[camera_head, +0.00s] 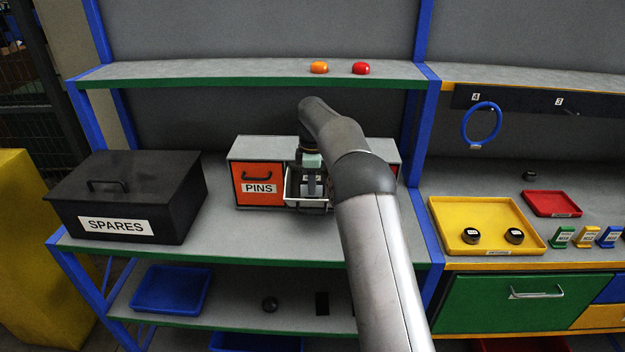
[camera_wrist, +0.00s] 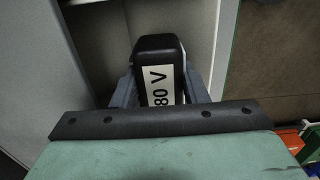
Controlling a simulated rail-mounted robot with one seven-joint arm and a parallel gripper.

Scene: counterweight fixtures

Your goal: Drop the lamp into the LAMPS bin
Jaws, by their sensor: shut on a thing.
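My gripper (camera_head: 311,186) points down at the open drawer (camera_head: 308,203) beside the orange PINS drawer. In the wrist view my gripper (camera_wrist: 160,92) has its grey fingers on both sides of a black block (camera_wrist: 157,46) and is shut on it. The block has a white label whose visible part reads "80 V". Whether it rests on the drawer floor or hangs clear I cannot tell. An orange dome (camera_head: 319,67) and a red dome (camera_head: 361,68), perhaps lamps, sit on the upper shelf. No bin marked LAMPS is readable.
The orange PINS drawer (camera_head: 259,184) is shut. A black lidded SPARES box (camera_head: 128,196) stands at left. At right are a yellow tray (camera_head: 480,212) with two dark round pieces, a red tray (camera_head: 552,203) and a blue ring (camera_head: 466,125). My arm hides the cabinet's right part.

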